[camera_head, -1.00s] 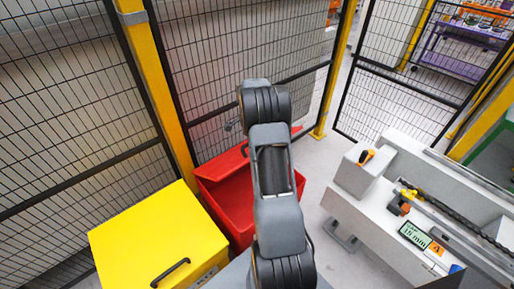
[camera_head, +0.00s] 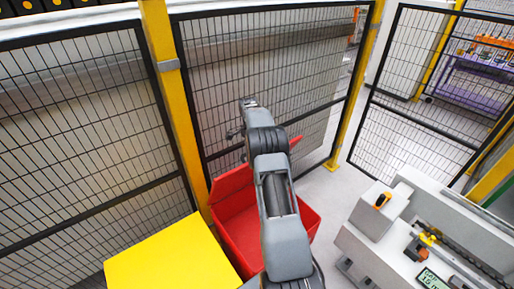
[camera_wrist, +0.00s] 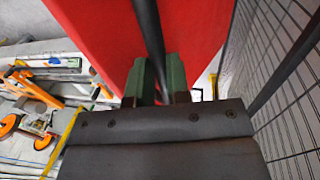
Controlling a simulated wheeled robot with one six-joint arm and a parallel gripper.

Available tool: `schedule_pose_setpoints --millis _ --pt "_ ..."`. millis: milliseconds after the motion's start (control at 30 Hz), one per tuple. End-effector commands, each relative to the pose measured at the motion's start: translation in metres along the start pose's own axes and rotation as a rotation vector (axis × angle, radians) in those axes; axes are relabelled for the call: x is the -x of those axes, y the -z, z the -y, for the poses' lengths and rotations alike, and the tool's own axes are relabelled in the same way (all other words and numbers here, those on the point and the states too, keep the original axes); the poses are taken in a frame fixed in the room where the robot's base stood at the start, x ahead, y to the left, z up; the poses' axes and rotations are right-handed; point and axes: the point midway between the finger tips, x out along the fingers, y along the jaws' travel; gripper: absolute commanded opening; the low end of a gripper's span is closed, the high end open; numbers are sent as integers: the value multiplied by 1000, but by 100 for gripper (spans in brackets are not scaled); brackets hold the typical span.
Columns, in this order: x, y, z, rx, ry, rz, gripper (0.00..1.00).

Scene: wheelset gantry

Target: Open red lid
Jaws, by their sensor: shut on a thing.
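The red bin (camera_head: 242,233) stands by the mesh fence, partly hidden behind my arm. Its red lid (camera_head: 230,186) is tilted up at the back, near the fence, and the bin's inside shows. In the wrist view the red lid (camera_wrist: 105,35) fills the upper middle. A black bar handle (camera_wrist: 149,30) runs along it. My gripper (camera_wrist: 158,78), with green finger pads, is shut on this handle. In the head view the fingers are hidden by my arm.
A yellow box (camera_head: 172,262) stands left of the red bin. Mesh fence panels (camera_head: 262,75) and a yellow post (camera_head: 172,95) stand close behind. A grey-white machine (camera_head: 385,225) is at the right, with bare floor (camera_head: 325,205) between.

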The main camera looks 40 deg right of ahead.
Motion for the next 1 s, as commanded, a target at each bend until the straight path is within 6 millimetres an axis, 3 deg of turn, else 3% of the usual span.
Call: schedule_pose_setpoints --millis 33,233,267,500,833,1000 --pt "-11 -3 2 0 -6 7 0" --pt "-11 -4 2 1 -7 8 0" --pt "-11 -4 2 1 -6 8 19" --pt "-8 -1 1 -1 -4 6 42" --pt "-1 1 1 -2 -2 3 42" --pt "22 1 1 -2 1 2 42"
